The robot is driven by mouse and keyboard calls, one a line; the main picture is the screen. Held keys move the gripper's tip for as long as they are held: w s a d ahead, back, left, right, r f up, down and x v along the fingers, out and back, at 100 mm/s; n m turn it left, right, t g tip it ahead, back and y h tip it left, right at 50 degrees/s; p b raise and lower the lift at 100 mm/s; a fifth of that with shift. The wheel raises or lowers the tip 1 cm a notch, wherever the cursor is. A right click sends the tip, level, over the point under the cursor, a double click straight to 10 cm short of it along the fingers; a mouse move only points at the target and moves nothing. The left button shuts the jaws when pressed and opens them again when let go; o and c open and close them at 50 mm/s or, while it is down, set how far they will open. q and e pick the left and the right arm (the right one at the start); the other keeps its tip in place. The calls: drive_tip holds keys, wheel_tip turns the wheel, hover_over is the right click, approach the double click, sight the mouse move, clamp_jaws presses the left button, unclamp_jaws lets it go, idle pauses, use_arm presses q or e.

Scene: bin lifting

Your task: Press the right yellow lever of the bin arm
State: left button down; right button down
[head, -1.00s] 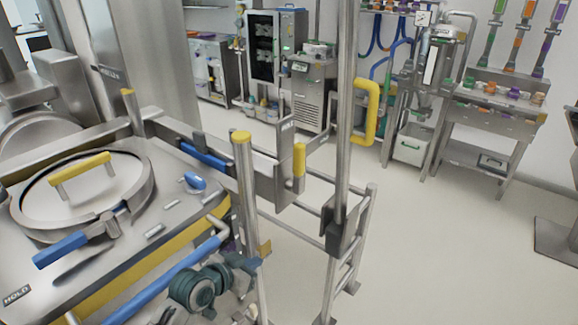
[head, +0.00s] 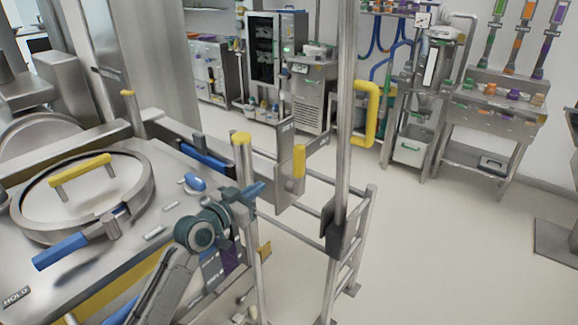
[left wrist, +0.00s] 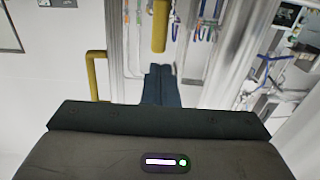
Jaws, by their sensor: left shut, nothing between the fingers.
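A yellow upright lever (head: 299,161) sits on the metal end plate of the bin arm (head: 283,178), right of the yellow-capped post. My left gripper (head: 257,191) has its dark blue fingers shut and empty. It is left of and a little below the lever in the head view, apart from it in the picture. In the left wrist view, the shut fingers (left wrist: 159,85) point toward a yellow bar (left wrist: 160,25) that looks like this lever, with a small gap between. My right gripper is not in view.
A yellow-capped metal post (head: 241,139) stands close behind my left gripper. A tall pole with a yellow handle (head: 366,113) stands right of the lever. The bin lid (head: 84,187) with blue latches lies at left.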

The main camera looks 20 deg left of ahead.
sight(296, 160)
use_arm(q)
drive_tip(key=shift+w, duration=0.1)
drive_tip(key=p+x, duration=0.4)
drive_tip(key=x, duration=0.8)
drive_tip(key=shift+w+d, duration=0.15)
drive_tip(key=shift+w, duration=0.15)
drive_tip(key=shift+w+d+f, duration=0.1)
drive_tip(key=shift+w+d, duration=0.1)
drive_tip(key=shift+w, duration=0.35)
drive_tip(key=shift+w, duration=0.15)
